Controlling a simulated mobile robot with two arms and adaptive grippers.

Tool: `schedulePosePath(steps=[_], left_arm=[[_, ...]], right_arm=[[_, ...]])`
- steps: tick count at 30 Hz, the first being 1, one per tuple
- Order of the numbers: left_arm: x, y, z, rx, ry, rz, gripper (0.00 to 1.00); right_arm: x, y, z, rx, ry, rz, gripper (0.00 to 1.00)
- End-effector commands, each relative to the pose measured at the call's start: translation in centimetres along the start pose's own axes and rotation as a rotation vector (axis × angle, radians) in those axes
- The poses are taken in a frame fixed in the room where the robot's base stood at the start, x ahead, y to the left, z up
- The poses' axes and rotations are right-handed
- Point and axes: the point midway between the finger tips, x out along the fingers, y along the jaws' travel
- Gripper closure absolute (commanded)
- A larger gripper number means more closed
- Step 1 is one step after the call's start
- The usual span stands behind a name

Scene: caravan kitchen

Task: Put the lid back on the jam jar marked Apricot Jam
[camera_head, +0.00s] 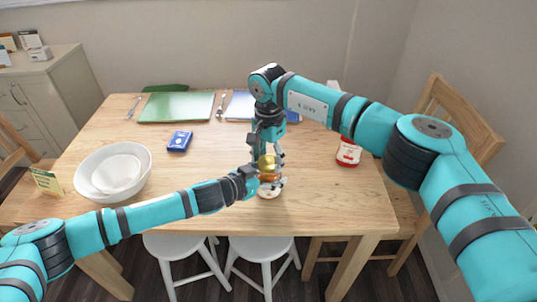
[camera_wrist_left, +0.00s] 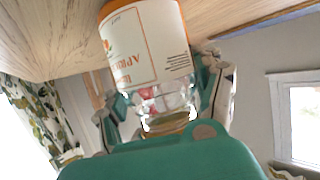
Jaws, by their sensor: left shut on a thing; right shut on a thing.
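The jam jar (camera_head: 268,192) stands upright on the table near its front edge. In the left wrist view, which is upside down, its white and orange label (camera_wrist_left: 150,50) shows letters of "Apricot". My left gripper (camera_head: 258,178) comes in from the left and is shut on the jar; its fingers flank the glass in the wrist view (camera_wrist_left: 165,90). My right gripper (camera_head: 269,158) reaches down from above and is shut on the gold lid (camera_head: 267,164). Gold also shows at the jar's mouth end (camera_wrist_left: 170,127). Whether the lid is seated is hidden by the fingers.
A white bowl (camera_head: 85,175) stands at the left of the table (camera_head: 330,205). Stools stand in front.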

Motion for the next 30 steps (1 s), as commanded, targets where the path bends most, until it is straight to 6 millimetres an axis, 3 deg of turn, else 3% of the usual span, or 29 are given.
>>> schedulePosePath(steps=[30], left_arm=[[0.0, 0.0, 0.0, 0.0, 0.0, -0.001, 0.92]], right_arm=[[1.1, 0.0, 0.0, 0.0, 0.0, -0.001, 0.54]])
